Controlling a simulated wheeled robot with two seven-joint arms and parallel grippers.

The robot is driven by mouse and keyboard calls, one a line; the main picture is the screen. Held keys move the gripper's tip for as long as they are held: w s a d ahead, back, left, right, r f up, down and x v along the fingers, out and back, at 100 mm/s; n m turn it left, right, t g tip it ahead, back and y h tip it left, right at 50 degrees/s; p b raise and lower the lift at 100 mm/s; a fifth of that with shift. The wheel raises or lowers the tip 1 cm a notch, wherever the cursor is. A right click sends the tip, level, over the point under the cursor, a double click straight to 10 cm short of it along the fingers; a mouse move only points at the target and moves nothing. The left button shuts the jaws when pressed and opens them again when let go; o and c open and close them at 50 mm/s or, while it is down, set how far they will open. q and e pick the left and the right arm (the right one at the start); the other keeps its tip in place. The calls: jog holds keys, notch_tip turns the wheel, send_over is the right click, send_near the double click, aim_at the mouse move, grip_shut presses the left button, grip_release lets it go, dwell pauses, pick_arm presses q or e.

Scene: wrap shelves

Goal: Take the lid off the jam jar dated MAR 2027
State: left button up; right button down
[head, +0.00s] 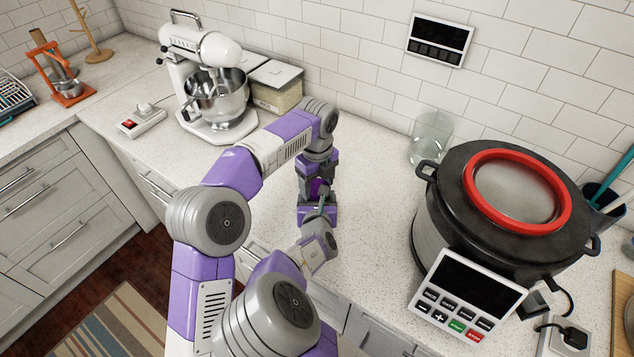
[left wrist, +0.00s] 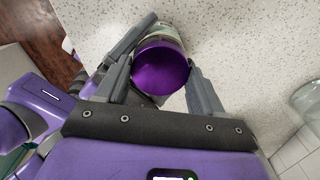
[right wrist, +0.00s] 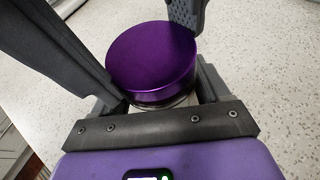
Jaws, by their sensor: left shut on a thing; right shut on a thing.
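My right gripper (right wrist: 160,98) reaches in from the front, lower down, shut on the pale jar body (right wrist: 180,103) beneath the lid. The lid sits on the jar. In the head view a bit of purple lid (head: 317,187) shows between the grippers. The date label is not visible.
A large pot cooker (head: 430,235) with a red-ringed lid stands at the right. A clear glass (head: 430,140) is behind it near the wall. A stand mixer (head: 205,50) and boxes (head: 275,85) stand at the back left. Counter between glass and grippers is clear.

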dwell(0.3)
pick_arm(q)
jog(key=o, duration=1.2)
jog(key=shift+c, duration=0.2)
jog(key=shift+r, duration=0.1)
notch_tip(320, 180, up, 4)
jog(key=shift+r, duration=0.15)
jog(key=r+m, duration=0.2)
jog(key=m, duration=0.1)
jog(key=shift+d+r, duration=0.1)
jog(key=shift+d, duration=0.1)
jog(key=shift+a+r+m, duration=0.15)
jog(key=shift+r+m, duration=0.35)
jog(key=shift+m, duration=0.6)
jog(key=shift+f, duration=3.85)
jog(key=shift+c, duration=0.5)
